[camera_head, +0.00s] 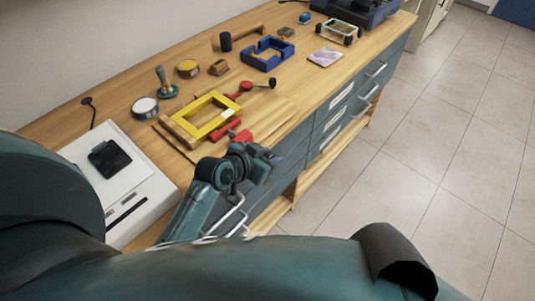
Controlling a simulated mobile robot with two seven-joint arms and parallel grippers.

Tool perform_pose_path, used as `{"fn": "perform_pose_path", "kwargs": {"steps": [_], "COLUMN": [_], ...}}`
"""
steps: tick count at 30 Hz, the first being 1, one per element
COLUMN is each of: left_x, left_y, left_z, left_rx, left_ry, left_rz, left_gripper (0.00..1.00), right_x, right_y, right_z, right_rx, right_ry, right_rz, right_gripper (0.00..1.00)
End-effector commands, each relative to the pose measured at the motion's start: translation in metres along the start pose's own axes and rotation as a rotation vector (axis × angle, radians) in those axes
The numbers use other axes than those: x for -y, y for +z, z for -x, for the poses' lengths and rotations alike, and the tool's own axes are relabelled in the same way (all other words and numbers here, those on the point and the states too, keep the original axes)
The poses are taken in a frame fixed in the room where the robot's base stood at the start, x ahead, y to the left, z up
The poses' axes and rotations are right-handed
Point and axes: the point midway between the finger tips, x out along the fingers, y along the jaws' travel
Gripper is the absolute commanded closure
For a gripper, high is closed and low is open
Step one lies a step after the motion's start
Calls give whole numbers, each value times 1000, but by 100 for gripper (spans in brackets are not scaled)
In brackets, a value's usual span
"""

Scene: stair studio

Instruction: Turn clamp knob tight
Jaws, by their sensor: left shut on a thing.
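A yellow frame (203,118) lies on the wooden workbench. A red clamp (232,131) sits at its near side, close to the front edge of the bench. Another red clamp (247,87) with a dark round knob (272,83) is at the frame's far corner. My left gripper (264,158) is beside the near clamp, at the bench edge. It is shut on what appears to be the near clamp's knob, which the gripper hides. My right gripper is not in view.
The workbench (105,100) also holds a blue frame (266,54), small tins (145,107), a stamp-like tool (166,83) and a white device (122,180) at the left. Drawers with metal handles (367,103) face the open tiled floor (440,140).

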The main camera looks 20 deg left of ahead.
Motion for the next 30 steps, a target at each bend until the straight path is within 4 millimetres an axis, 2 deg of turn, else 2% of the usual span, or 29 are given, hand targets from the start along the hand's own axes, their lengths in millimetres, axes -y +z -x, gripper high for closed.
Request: {"fn": "perform_pose_path", "kwargs": {"steps": [1,17,18,22,30], "left_x": [-8,-9,-9,-9,-6], "left_y": [2,3,3,3,2], "left_z": [-1,-2,-2,-2,-1], "left_rx": [16,44,44,43,41], "left_ry": [18,23,24,22,16], "left_rz": [6,10,10,8,5], "left_gripper": [92,92,66,56,56], "right_x": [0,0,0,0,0], "right_y": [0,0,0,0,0], "right_z": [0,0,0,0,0], "right_rx": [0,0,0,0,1], "right_ry": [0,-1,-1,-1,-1], "right_rz": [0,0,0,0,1], "right_gripper": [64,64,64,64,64]}}
